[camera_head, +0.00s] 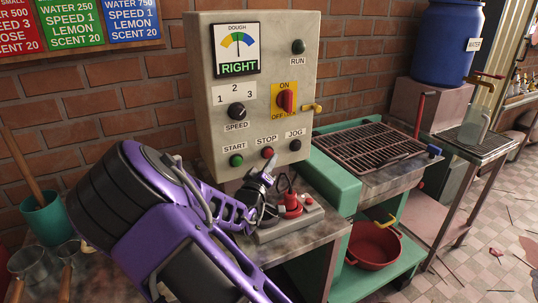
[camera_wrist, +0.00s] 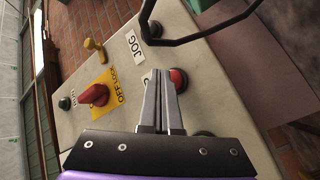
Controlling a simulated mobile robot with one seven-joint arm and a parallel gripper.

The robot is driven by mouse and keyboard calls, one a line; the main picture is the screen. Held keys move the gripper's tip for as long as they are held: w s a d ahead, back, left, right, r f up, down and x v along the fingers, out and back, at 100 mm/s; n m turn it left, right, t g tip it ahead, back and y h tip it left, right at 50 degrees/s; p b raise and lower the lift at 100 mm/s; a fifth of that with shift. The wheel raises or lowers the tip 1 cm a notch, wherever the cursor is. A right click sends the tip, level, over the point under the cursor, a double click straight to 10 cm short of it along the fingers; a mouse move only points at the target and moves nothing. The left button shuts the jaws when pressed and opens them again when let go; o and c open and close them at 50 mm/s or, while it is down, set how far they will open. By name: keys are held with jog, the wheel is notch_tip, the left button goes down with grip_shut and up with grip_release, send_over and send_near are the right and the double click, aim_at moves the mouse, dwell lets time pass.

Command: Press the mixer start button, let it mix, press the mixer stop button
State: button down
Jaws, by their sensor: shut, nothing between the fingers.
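The grey mixer control box (camera_head: 250,95) stands on the bench, with a green START button (camera_head: 236,160), a red STOP button (camera_head: 267,152) and a black JOG button (camera_head: 295,145) in its lower row. My gripper (camera_head: 266,176) is shut and empty, just below the STOP button in the head view. In the wrist view the closed fingertips (camera_wrist: 160,74) lie beside the red STOP button (camera_wrist: 179,80), partly overlapping it; I cannot tell whether they touch it. The JOG button (camera_wrist: 154,29) is beyond them. The dark RUN lamp (camera_head: 298,46) looks unlit.
The red ON/OFF switch (camera_head: 287,101), a yellow lever (camera_head: 312,108) and the speed knob (camera_head: 237,111) project from the box. The dough gauge (camera_head: 237,48) reads RIGHT. A red-and-grey device (camera_head: 291,210) sits below the gripper. A green cup (camera_head: 45,214) stands at left.

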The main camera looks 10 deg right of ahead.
jog(key=shift+s, duration=0.1)
jog(key=s, duration=0.1)
jog(key=s+d, duration=0.1)
jog(key=s, duration=0.2)
jog(key=shift+s+d+p, duration=0.25)
jog(key=shift+s+p, duration=0.05)
jog(key=shift+p, duration=0.05)
